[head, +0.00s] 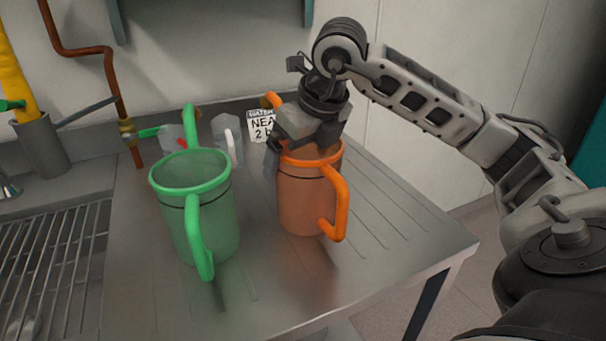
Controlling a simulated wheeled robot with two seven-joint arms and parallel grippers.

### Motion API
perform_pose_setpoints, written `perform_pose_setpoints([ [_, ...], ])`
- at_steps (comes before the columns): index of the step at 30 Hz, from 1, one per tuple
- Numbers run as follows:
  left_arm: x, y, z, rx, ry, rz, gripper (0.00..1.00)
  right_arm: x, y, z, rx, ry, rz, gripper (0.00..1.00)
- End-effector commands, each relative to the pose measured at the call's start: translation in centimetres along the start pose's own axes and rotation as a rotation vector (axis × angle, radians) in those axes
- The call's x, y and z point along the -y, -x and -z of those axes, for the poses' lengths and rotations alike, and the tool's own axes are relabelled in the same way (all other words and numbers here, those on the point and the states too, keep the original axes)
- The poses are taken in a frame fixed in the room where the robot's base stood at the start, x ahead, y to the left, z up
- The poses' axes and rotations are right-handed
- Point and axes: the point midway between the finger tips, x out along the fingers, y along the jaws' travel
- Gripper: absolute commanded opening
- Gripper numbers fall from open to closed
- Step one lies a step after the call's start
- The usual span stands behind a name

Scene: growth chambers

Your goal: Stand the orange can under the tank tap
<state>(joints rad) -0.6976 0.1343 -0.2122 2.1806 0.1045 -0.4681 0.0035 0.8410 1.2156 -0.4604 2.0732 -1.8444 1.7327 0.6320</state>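The orange can (307,205) stands upright on the steel draining board, with one handle at its right front and another part at its back left. My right gripper (297,150) is over its rim, at the back left of its mouth, pointing down. The fingers are partly hidden behind the can and the gripper body, so I cannot tell whether they are closed on it. A brass tap fitting (127,132) with a green lever sits on the copper pipe at the left; I cannot tell if it is the tank tap. My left gripper is out of view.
A green can (212,225) stands just left of the orange one. Behind are clear containers (227,140) and a printed card (259,127). A grated sink (50,265) lies at the left. The board's right side (400,220) is clear up to its edge.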

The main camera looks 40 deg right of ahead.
Motion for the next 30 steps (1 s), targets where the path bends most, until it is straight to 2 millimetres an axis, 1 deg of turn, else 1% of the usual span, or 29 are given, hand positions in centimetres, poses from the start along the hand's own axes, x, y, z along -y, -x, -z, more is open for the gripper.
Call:
perform_pose_setpoints([
  [1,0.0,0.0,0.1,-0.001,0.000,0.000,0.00,0.0,0.0,0.0,0.000,0.000,0.000,0.86],
  [3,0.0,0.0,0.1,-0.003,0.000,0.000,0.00,0.0,0.0,0.0,0.000,0.000,0.000,0.67],
  [5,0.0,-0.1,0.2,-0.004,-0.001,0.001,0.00,0.0,0.1,0.0,0.002,0.000,0.000,0.68],
  [6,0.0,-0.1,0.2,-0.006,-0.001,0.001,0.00,0.0,0.1,0.0,0.002,0.000,0.000,0.63],
  [12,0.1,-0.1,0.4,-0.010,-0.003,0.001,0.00,0.0,0.2,-0.1,0.002,0.000,0.000,0.64],
  [17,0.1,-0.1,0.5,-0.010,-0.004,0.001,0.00,-0.1,1.1,-0.5,0.005,0.000,-0.002,0.64],
  [20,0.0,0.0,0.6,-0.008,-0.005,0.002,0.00,0.0,2.5,-1.1,0.008,0.000,-0.001,0.64],
  [21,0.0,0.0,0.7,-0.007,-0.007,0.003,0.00,-0.1,3.3,-1.5,0.009,0.000,-0.002,0.64],
  [23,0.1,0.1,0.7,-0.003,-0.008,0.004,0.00,-0.8,4.6,-1.2,0.010,0.006,-0.003,0.64],
  [29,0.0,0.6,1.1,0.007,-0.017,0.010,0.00,-3.2,10.2,-0.3,0.011,0.006,-0.001,0.64],
  [30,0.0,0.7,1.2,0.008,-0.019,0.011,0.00,-3.7,11.1,0.1,0.010,0.008,0.002,0.64],
])
